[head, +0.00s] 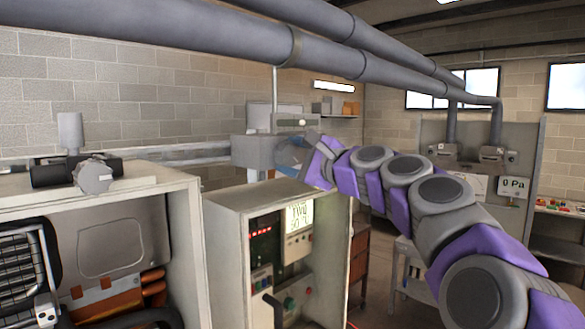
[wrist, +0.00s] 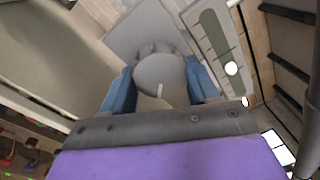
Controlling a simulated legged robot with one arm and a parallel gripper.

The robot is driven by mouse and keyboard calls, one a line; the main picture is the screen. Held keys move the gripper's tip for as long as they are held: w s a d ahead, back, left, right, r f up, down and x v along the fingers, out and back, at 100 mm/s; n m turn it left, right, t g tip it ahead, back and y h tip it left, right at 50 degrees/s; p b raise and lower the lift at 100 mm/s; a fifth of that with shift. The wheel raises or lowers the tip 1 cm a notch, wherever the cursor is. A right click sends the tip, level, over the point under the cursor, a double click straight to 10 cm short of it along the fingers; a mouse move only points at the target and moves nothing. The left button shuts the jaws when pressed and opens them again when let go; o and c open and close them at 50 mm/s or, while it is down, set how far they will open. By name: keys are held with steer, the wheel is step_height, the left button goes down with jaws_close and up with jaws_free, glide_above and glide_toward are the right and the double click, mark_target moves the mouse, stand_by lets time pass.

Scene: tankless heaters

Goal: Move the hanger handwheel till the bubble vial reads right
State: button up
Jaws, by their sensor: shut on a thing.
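The round grey hanger handwheel (wrist: 160,72) sits between the two blue fingers of my gripper (wrist: 161,80) in the wrist view. The fingers are shut on its sides, and a pale mark shows on its near face. Beside it, on the right, the bubble vial (wrist: 214,40) is a green tube in a pale plate with dark tick lines. Its white bubble (wrist: 231,68) lies off the middle, toward the lower end of the tube. In the head view the vial (head: 296,121) is small above my gripper (head: 292,158), and the handwheel is mostly hidden there.
Large grey pipes (head: 200,38) run overhead. An open heater cabinet (head: 185,235) stands at the left, and a control cabinet (head: 230,215) with lit displays stands below my gripper. A panel with a 0 Pa gauge (head: 513,188) is at the right.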

steer(key=n+b, duration=0.2)
steer(key=n, duration=0.1)
steer(key=n+b, duration=0.1)
steer(key=n, duration=0.1)
steer(key=shift+w+a+f+y, duration=0.1)
steer(key=shift+w+f+y, duration=0.05)
steer(key=shift+f+y, duration=0.2)
steer(key=shift+n, duration=0.3)
steer(key=o, duration=1.1)
steer(key=shift+r, duration=0.15)
steer(key=shift+c, duration=0.2)
steer(key=shift+r, duration=0.1)
steer(key=shift+s, duration=0.2)
steer(key=b+v, duration=0.1)
steer(key=v, duration=1.6)
steer(key=shift+d+b, duration=0.35)
steer(key=shift+w, duration=0.15)
